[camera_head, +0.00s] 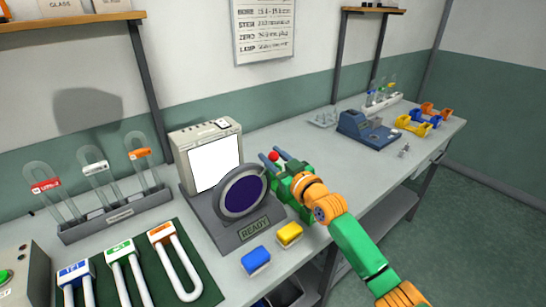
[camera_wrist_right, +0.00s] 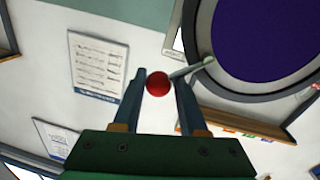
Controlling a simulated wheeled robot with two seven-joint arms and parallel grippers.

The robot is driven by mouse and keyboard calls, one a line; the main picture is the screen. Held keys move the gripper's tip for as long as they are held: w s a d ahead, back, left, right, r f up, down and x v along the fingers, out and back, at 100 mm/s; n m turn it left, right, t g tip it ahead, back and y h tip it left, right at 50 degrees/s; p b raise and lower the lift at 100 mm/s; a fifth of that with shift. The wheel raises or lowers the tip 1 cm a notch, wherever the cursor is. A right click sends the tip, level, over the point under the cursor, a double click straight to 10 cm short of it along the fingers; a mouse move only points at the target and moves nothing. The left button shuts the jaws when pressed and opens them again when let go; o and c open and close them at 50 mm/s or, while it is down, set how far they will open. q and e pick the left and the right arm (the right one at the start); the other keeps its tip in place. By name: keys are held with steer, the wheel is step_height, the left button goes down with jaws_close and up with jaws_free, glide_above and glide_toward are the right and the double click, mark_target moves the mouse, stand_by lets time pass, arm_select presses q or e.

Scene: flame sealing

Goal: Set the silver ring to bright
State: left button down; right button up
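The silver ring (camera_head: 222,200) surrounds a dark purple disc (camera_head: 245,191) on a grey stand in the middle of the bench. A short pale rod with a red knob (camera_head: 274,156) extends from the ring's side. In the wrist view the ring (camera_wrist_right: 226,84) is at the upper right, and the red knob (camera_wrist_right: 158,84) lies between my right gripper's fingertips. My right gripper (camera_head: 279,157) is open, with a visible gap beside the knob. No setting marks for bright are readable. My left gripper is out of view.
A box with a white screen (camera_head: 215,165) stands behind the ring. A READY plate (camera_head: 255,228) is on the stand's front. Blue (camera_head: 256,260) and yellow (camera_head: 289,234) blocks lie in front. A rack (camera_head: 118,214) of glass U-tubes and a green mat (camera_head: 197,257) are left.

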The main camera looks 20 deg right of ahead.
jaws_close()
steer(key=shift+f, duration=0.25)
stand_by(0.8)
